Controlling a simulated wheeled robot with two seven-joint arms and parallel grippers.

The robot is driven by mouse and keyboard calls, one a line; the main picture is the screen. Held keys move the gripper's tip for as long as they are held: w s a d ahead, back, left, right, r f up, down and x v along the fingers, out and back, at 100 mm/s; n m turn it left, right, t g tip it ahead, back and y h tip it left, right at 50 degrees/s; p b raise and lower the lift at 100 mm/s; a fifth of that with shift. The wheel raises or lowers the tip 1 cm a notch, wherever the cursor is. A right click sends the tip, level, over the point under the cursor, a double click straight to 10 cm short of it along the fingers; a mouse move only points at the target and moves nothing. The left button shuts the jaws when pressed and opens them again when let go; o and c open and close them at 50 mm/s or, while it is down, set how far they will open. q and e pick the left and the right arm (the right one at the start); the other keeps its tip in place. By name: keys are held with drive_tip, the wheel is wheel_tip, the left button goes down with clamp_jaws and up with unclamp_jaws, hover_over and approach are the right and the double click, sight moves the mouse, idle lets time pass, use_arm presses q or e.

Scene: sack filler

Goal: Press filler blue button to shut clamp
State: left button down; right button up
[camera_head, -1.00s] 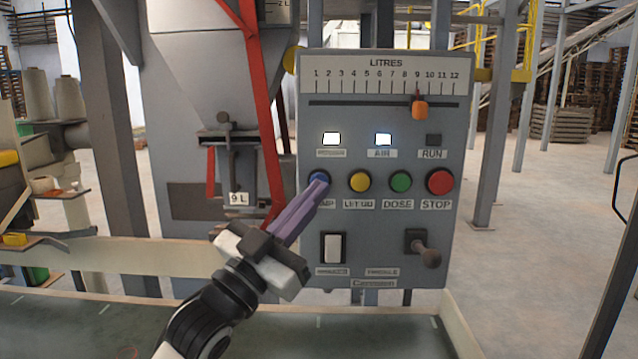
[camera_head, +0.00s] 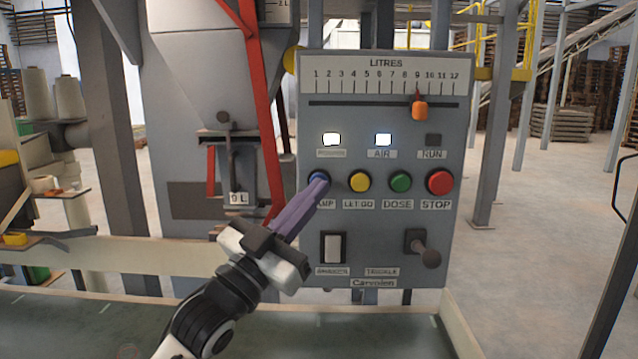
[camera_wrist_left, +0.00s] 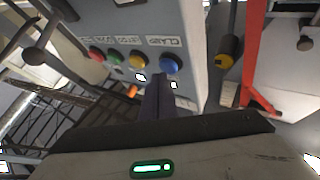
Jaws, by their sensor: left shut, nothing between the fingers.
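The blue button (camera_head: 318,178) is at the left end of a row of buttons on the grey filler control panel (camera_head: 380,225). My left gripper (camera_head: 318,184) is shut and empty, its purple fingers angled up toward the button. The fingertips overlap the button's lower part in the head view; I cannot tell whether they touch it. In the left wrist view the blue button (camera_wrist_left: 170,63) shows just beyond the fingertips (camera_wrist_left: 158,80), with its CLAMP label above it. My right gripper is not in view.
Yellow (camera_head: 359,181), green (camera_head: 400,182) and red STOP (camera_head: 439,182) buttons lie to the right of the blue one. A rocker switch (camera_head: 333,248) and a lever (camera_head: 428,256) sit below. The filler spout (camera_head: 228,165) stands to the left.

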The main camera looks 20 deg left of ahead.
use_arm(q)
drive_tip(key=shift+w+a, duration=0.1)
drive_tip(key=shift+w, duration=0.3)
idle(0.3)
drive_tip(key=shift+s, duration=0.1)
drive_tip(key=shift+s+d+p, duration=0.25)
drive_tip(key=shift+s+p, duration=0.05)
drive_tip(key=shift+s, duration=0.5)
drive_tip(key=shift+s, duration=0.1)
drive_tip(key=s, duration=0.2)
drive_tip(key=s+d, duration=0.1)
drive_tip(key=s+p, duration=0.1)
drive_tip(key=s, duration=0.1)
drive_tip(key=shift+s+d, duration=0.3)
drive_tip(key=shift+d, duration=0.05)
